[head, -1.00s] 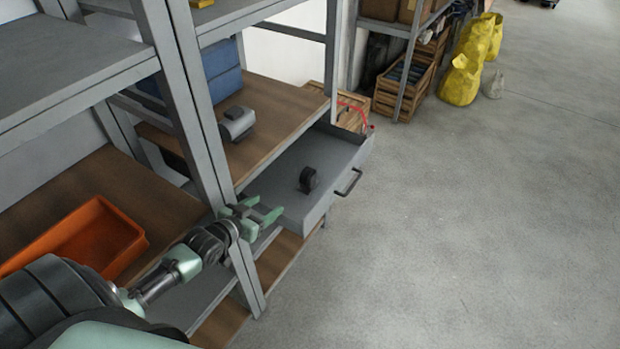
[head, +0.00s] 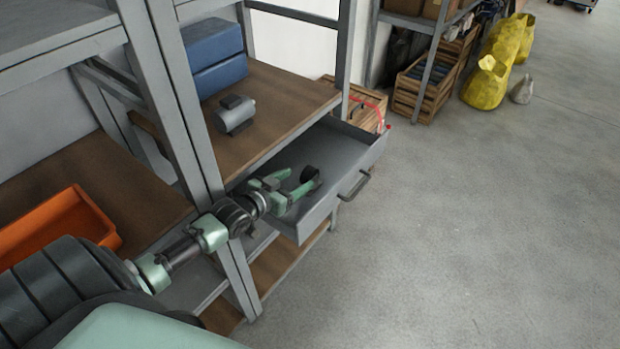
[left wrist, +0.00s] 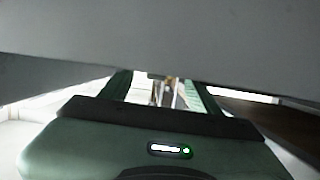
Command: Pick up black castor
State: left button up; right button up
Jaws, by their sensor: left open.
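The black castor (head: 311,174) stands in the open grey drawer (head: 345,155), seen in the head view. My left gripper (head: 303,178) is open over the drawer, its green fingers reaching toward the castor. The lower finger covers part of the castor in the head view. I cannot tell whether the castor is between the fingers or just beyond the tips. In the left wrist view my left gripper (left wrist: 163,90) shows its two fingers, partly hidden by a broad grey surface across the top. I cannot make out the castor there. My right gripper is not in view.
The drawer has a dark handle (head: 354,187) at its front. A wooden shelf (head: 270,95) above holds a grey cylindrical part (head: 234,114) and blue boxes (head: 215,58). A grey rack post (head: 190,110) stands near my arm. An orange bin (head: 60,225) sits left.

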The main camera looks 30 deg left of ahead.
aim_at(304, 176)
pick_arm(q)
jog(key=x, duration=0.5)
jog(key=shift+d, duration=0.2)
grip_shut()
